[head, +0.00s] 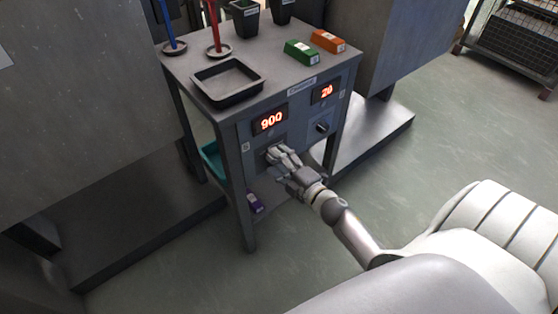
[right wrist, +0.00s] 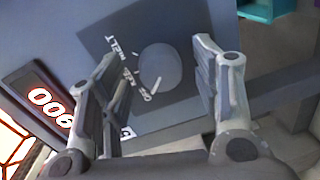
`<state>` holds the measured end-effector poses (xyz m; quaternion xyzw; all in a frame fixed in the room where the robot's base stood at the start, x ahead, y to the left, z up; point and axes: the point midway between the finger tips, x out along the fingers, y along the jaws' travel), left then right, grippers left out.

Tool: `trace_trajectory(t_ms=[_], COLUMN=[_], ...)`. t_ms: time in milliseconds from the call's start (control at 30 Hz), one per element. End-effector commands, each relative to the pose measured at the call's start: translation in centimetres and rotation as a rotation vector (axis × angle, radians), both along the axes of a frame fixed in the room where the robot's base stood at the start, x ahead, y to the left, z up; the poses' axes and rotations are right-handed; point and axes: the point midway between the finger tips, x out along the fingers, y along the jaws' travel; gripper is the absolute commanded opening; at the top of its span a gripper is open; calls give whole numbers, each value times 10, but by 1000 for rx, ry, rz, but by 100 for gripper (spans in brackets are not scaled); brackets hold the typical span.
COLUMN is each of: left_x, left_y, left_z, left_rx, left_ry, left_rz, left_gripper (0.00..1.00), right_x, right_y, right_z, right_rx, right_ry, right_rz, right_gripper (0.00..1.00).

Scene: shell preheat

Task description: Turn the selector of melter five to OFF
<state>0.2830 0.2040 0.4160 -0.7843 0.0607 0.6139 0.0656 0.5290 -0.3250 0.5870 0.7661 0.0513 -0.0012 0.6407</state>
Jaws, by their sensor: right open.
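The control panel (head: 290,120) has two lit displays: 900 on the left (head: 270,121) and 20 on the right (head: 322,92). A round grey selector knob (right wrist: 161,70) sits below the 900 display, which also shows in the right wrist view (right wrist: 51,106). Lettering beside the knob reads MELT at one end and OFF at the other; the middle word is hard to read. A white mark on the knob's lower edge appears nearest OFF. My right gripper (head: 275,154) is open, its fingers (right wrist: 160,85) on either side of the knob; contact is unclear. My left gripper is out of view.
A second selector (head: 321,127) sits below the 20 display. On the bench top are a black tray (head: 228,96), a green block (head: 301,51) and an orange block (head: 328,41). A teal bin (head: 212,162) and a purple item (head: 254,202) are lower down.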

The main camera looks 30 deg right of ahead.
Motion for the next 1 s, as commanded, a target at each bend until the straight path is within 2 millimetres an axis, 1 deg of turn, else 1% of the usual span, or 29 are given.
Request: trace_trajectory(t_ms=[167,400,500,600,700,800,1000], left_x=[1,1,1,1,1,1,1], left_y=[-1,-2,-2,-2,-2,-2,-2], left_z=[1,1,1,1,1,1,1], left_rx=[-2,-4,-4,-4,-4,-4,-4], left_ry=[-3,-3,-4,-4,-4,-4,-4], left_rz=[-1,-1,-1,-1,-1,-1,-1], left_gripper=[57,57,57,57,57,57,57], right_x=[-23,-70,-87,-101,-110,-115,-117], right_y=[-2,-5,-7,-8,-9,-9,-9], right_z=[0,3,4,6,7,7,8], right_rx=[1,1,1,1,0,0,0], right_ry=[3,3,5,2,1,1,0], right_rz=[-1,-1,-2,-2,-2,-1,-1], right_gripper=[57,57,57,57,57,57,57])
